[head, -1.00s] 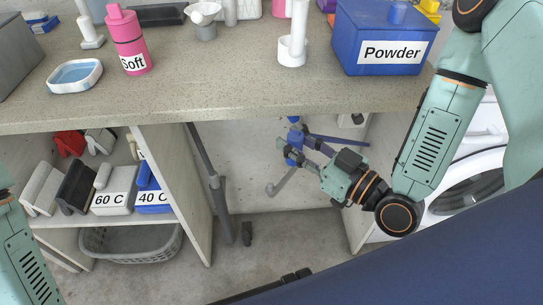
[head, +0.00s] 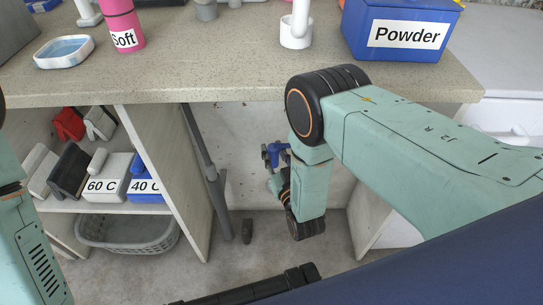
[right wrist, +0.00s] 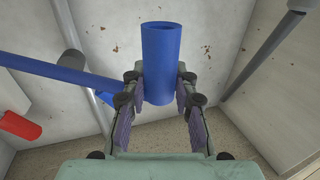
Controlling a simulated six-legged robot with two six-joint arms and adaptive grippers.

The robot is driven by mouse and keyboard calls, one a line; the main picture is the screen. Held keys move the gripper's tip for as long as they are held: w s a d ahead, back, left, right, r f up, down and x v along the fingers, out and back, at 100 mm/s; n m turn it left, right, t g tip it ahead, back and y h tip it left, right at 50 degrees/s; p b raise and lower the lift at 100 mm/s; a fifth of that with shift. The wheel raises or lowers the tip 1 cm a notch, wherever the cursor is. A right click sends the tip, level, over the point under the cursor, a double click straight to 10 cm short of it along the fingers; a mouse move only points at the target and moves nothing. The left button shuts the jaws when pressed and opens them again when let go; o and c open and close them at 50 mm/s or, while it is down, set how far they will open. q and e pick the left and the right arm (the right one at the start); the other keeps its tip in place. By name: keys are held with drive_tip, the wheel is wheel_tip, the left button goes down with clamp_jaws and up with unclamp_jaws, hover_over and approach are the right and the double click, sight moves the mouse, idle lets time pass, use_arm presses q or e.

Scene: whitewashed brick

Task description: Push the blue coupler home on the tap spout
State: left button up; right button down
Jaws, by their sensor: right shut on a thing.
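The blue coupler (right wrist: 162,65) is a short tube standing between the fingers of my right gripper (right wrist: 160,85) in the right wrist view, and both fingers close on its sides. In the head view the right gripper (head: 272,157) is under the counter, partly hidden by my own right arm, with blue (head: 278,148) showing at its fingers. I cannot pick out the tap spout for certain; a grey pipe (right wrist: 84,60) runs left of the coupler in the right wrist view. Only my left arm shows at the left edge of the head view.
A blue bar or hose (right wrist: 55,75) runs left from near the gripper, and a red cylinder (right wrist: 20,125) is at the left edge. The counter (head: 200,75) overhangs the work space. A shelf panel (head: 168,180) and a grey pipe (head: 205,165) stand to the left.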

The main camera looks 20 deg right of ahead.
drive_tip(key=shift+w+a+f+m+h, duration=0.1)
drive_tip(key=shift+a+f+m+h, duration=0.25)
drive_tip(key=shift+h, duration=0.15)
drive_tip(key=shift+w, duration=0.1)
drive_tip(key=shift+r, duration=0.1)
drive_tip(key=shift+d, duration=0.1)
drive_tip(key=shift+f+b, duration=2.35)
drive_tip(key=shift+f, duration=0.5)
drive_tip(key=shift+f, duration=0.15)
drive_tip(key=shift+f+b, duration=0.45)
drive_tip(key=shift+b, duration=0.1)
drive_tip(key=shift+f+b, duration=1.4)
drive_tip(key=shift+f, duration=0.25)
